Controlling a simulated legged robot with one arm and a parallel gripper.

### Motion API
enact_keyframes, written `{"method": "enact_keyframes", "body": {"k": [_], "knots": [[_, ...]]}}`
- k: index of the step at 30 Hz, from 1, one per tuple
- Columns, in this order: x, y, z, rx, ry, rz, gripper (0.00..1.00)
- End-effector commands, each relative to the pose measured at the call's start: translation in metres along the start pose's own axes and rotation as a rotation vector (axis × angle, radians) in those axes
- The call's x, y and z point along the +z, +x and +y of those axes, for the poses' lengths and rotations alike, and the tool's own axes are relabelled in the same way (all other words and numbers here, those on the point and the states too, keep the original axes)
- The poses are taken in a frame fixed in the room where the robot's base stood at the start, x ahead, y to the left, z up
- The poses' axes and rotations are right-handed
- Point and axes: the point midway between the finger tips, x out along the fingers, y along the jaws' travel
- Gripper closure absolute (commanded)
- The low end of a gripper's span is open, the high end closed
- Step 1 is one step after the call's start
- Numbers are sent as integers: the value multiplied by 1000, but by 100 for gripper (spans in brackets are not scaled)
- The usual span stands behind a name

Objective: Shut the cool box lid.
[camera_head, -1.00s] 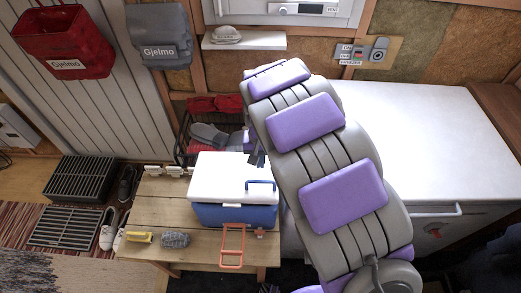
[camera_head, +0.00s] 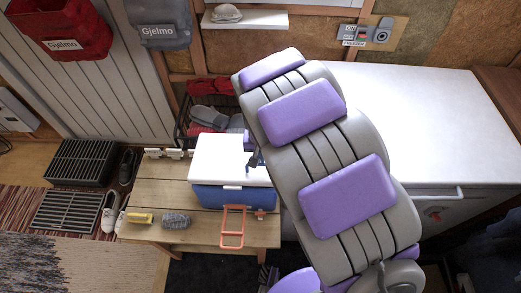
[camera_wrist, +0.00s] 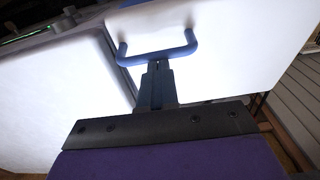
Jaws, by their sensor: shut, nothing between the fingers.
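The cool box has a blue body (camera_head: 225,198) and a white lid (camera_head: 220,158), and stands on the wooden bench. The lid lies over the body and looks down; I cannot tell whether it is fully seated. My gripper (camera_head: 254,160) is at the lid's right side, partly hidden by my arm. In the wrist view, the lid (camera_wrist: 225,60) carries a blue handle (camera_wrist: 160,58). My gripper (camera_wrist: 156,72) is shut and empty, its tips at the handle's bar. I cannot tell whether they touch.
The bench (camera_head: 150,195) holds a yellow item (camera_head: 140,218), a grey item (camera_head: 176,220) and an orange frame (camera_head: 233,227). A white-topped cabinet (camera_head: 430,120) stands to the right. Shoes (camera_head: 110,215) and black grates (camera_head: 68,210) are on the floor at left.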

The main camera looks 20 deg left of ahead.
Motion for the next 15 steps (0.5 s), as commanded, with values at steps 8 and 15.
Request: {"method": "enact_keyframes", "body": {"k": [8,15], "knots": [[18,24,1,1,-2,43,100],[17,24,1,0,-2,46,100]]}}
